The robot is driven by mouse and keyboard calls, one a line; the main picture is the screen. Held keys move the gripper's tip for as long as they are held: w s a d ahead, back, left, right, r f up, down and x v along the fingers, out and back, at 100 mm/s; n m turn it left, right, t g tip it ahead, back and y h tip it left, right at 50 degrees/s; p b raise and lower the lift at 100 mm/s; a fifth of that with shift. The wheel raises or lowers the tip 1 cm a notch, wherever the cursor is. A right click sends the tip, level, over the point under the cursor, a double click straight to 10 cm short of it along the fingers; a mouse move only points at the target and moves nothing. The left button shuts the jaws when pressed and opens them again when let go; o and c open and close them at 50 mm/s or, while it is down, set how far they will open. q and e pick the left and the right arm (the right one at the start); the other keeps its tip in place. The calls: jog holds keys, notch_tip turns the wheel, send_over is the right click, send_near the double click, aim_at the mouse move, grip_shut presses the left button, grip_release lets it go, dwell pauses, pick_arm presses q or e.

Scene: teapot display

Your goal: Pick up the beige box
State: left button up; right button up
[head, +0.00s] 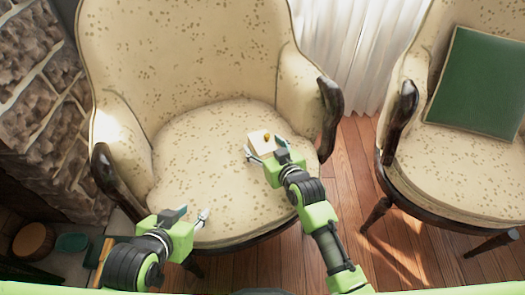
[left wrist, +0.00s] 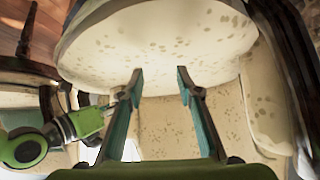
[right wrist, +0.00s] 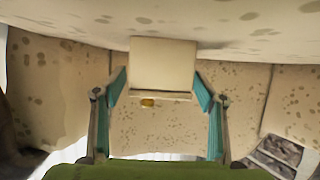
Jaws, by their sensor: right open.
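My right gripper (head: 264,147) is open at the box. In the right wrist view its fingers (right wrist: 160,76) stand apart, one toward each side of the box, not closed on it. My left gripper (head: 191,214) is open and empty by the seat's front left; its fingers (left wrist: 160,71) are apart in the left wrist view.
The patterned armchair (head: 190,150) has a tall back and dark wooden arm ends (head: 330,115). A second armchair with a green cushion (head: 480,82) stands at the right. A stone wall (head: 40,100) is at the left. The seat around the box looks clear.

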pick_arm(q)
jog(key=shift+w+d+r+t, duration=0.25)
jog(key=shift+w+r+t, duration=0.1)
jog(key=shift+w+r, duration=0.25)
jog(key=shift+w+d+r+t, duration=0.2)
jog(key=shift+w+r+t, duration=0.15)
jog(key=shift+w, duration=0.3)
pick_arm(e)
jog(key=shift+w+a+f, duration=0.25)
jog(key=shift+w+f, duration=0.05)
jog(key=shift+w, duration=0.25)
jog(key=shift+c, duration=0.5)
jog(key=c, duration=1.2)
pick_arm(q)
jog(key=shift+s, duration=0.1)
pick_arm(e)
jog(key=shift+r, duration=0.15)
